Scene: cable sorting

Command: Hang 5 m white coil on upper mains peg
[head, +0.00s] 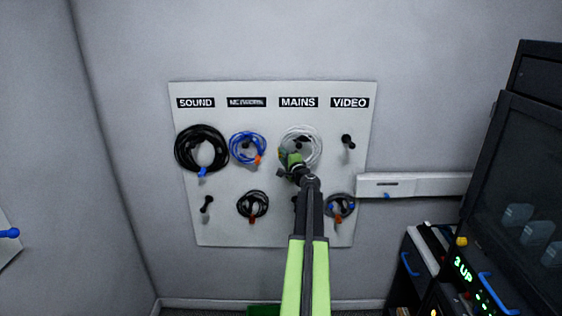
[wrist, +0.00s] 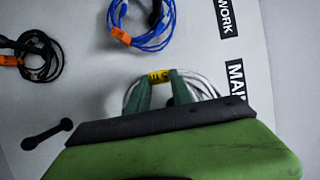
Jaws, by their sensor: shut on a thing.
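The white coil (head: 315,136) is at the upper place under the MAINS label (head: 298,102). Its white loops also show in the wrist view (wrist: 205,82), with a yellow tag (wrist: 158,76). My gripper (head: 290,160) is shut on the coil at the tag, with its green fingers either side in the wrist view (wrist: 160,84). The coil lies close in front of the board. The upper mains peg is mostly hidden behind my gripper and coil, so I cannot tell whether the coil is around it.
The pale board (head: 225,225) carries a large black coil (head: 180,150), a blue coil (head: 235,148) and smaller dark coils (head: 253,205) (head: 341,205). The upper video peg (head: 348,141) and lower sound peg (head: 207,203) are bare. The lower mains peg (wrist: 47,134) is bare. A dark rack (head: 520,190) stands right.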

